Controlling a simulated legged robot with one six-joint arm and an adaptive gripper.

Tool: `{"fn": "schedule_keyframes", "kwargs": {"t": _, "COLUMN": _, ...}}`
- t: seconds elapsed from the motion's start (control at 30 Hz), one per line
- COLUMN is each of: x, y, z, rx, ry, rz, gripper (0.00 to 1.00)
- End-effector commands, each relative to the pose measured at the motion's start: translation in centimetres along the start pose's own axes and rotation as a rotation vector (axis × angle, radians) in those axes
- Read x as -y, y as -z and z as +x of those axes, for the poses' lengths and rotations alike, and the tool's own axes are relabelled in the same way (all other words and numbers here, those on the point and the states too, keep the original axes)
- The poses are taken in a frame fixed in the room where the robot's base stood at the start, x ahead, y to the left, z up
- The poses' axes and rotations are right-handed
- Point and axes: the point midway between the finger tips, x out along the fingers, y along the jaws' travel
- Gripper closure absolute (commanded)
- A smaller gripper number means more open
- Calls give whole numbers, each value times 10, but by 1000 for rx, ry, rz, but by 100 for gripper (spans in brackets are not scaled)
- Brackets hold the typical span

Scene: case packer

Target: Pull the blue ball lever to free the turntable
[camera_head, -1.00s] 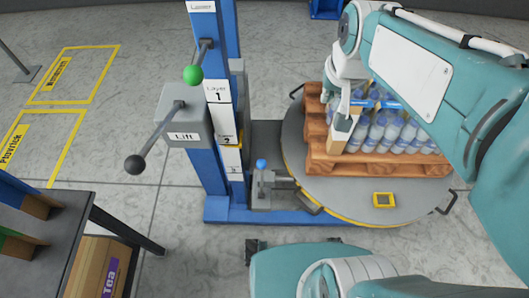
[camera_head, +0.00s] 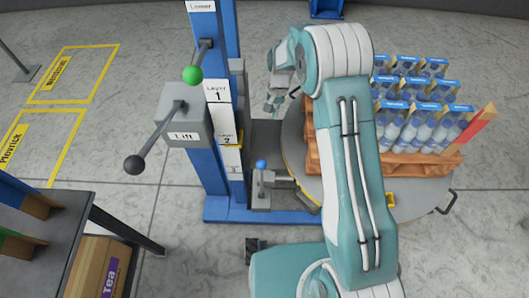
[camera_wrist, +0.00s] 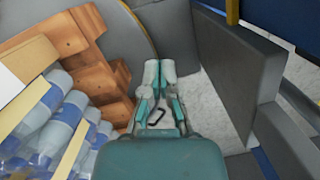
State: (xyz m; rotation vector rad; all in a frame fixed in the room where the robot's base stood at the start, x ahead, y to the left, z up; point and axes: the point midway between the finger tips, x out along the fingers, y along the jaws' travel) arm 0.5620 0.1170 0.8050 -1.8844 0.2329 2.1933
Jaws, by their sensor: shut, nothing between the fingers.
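The blue ball lever (camera_head: 261,164) stands upright on a small grey bracket at the foot of the blue column, beside the turntable's left edge. The round grey turntable (camera_head: 292,140) carries a wooden pallet (camera_head: 425,163) of bottles and is partly hidden by my arm. My gripper (camera_head: 270,110) is above and behind the lever, apart from it, near the turntable's left rim. In the wrist view my gripper (camera_wrist: 159,70) is shut and empty, with the turntable (camera_wrist: 112,22) and pallet (camera_wrist: 75,50) to its left. I cannot make out the blue ball there.
The blue column (camera_head: 213,180) bears a green ball lever (camera_head: 193,74) and a black ball lever (camera_head: 134,164) by the Lift box (camera_head: 184,120). Water bottles (camera_head: 405,125) fill the pallet. A dark table (camera_head: 60,235) stands at lower left.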

Motion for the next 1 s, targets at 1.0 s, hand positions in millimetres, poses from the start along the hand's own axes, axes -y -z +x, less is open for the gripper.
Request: {"fn": "schedule_keyframes", "kwargs": {"t": 1.0, "x": 8, "y": 4, "z": 122, "rx": 64, "ry": -24, "rz": 35, "gripper": 100}}
